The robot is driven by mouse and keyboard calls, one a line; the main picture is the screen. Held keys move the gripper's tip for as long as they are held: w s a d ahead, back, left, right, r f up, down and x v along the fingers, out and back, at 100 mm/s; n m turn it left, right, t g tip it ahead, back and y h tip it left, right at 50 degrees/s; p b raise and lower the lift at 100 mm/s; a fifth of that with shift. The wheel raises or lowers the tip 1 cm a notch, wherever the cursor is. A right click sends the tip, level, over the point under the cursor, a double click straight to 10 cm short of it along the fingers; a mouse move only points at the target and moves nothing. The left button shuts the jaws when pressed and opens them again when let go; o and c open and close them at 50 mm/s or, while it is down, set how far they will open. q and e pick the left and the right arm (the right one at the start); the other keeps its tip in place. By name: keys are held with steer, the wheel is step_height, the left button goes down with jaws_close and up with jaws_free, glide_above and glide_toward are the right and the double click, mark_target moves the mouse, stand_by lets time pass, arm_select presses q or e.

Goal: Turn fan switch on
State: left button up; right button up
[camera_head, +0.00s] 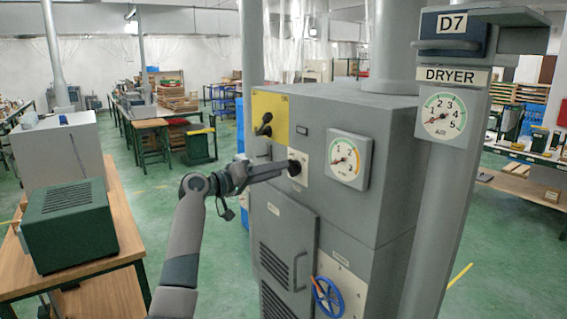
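A black knob-like switch (296,168) sits on a small pale plate on the front of the grey dryer cabinet (345,110). My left gripper (284,171) reaches in from the left with its tips right at this knob. I cannot tell whether the fingers touch or grip it, and they partly hide it. A second black lever switch (264,124) sits on a yellow panel (271,107) above and to the left, clear of the gripper. The labels are too small to read, so I cannot tell which one is the fan switch. My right gripper is out of view.
A round dial gauge (345,159) is right of the knob. A post bears a DRYER sign (450,76) and another gauge (444,114). A green box (70,225) stands on a wooden table at left.

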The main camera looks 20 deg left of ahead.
mark_target(291, 168)
arm_select(q)
steer(key=shift+p+x, duration=0.4)
steer(key=shift+x, duration=1.15)
jaws_close()
steer(key=shift+f, duration=0.1)
